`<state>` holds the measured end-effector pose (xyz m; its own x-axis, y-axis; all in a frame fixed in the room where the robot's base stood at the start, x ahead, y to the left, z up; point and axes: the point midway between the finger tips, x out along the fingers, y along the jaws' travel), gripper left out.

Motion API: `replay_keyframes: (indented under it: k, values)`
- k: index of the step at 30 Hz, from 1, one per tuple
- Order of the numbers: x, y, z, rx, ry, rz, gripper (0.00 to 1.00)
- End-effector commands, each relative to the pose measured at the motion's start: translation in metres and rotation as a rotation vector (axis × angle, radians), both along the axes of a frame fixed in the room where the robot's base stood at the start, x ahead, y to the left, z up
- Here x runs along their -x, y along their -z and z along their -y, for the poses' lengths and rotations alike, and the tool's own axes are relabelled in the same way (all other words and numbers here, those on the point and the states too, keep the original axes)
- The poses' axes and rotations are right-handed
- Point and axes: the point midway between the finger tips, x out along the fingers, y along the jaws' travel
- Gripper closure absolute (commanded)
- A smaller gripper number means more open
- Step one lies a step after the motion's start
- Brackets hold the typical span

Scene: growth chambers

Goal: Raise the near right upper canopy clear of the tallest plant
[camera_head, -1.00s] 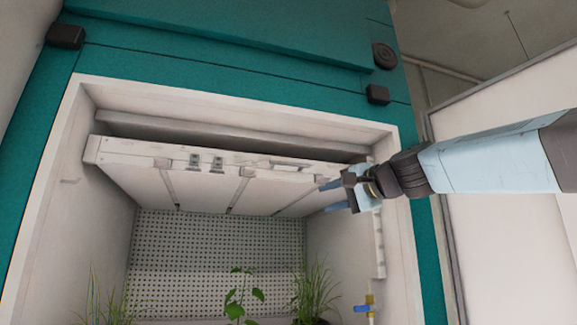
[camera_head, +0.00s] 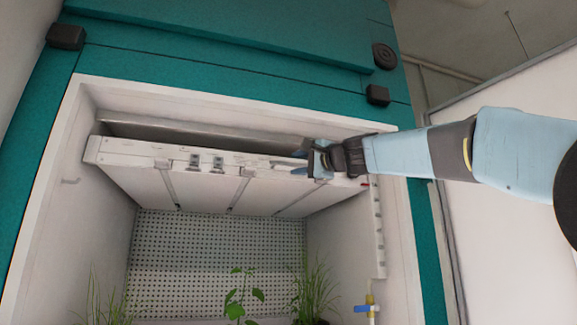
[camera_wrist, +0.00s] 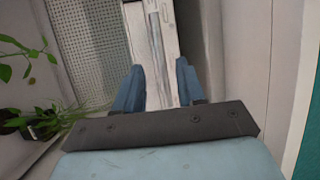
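The canopy is a white, flat panel (camera_head: 130,158) hanging level-ish across the upper part of the chamber, with slots, clips and a handle on its front edge.
Grassy plants (camera_head: 312,285) stand at the right and others at the left. A slotted white rail (camera_head: 379,240) runs down the right inner wall. A blue-handled valve (camera_head: 366,308) is at lower right. A dark gap lies above the canopy, under the chamber's top.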

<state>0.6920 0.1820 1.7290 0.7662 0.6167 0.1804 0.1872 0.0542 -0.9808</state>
Motion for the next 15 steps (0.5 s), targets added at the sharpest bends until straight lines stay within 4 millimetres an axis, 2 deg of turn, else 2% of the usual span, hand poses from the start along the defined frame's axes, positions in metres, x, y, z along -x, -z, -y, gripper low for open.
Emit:
replay_keyframes:
  k: [6,15]
  values:
    - [-0.023,-0.005,-0.019,0.001,0.000,-0.001,0.61]
    - [-0.038,-0.009,-0.031,0.001,-0.001,-0.001,0.61]
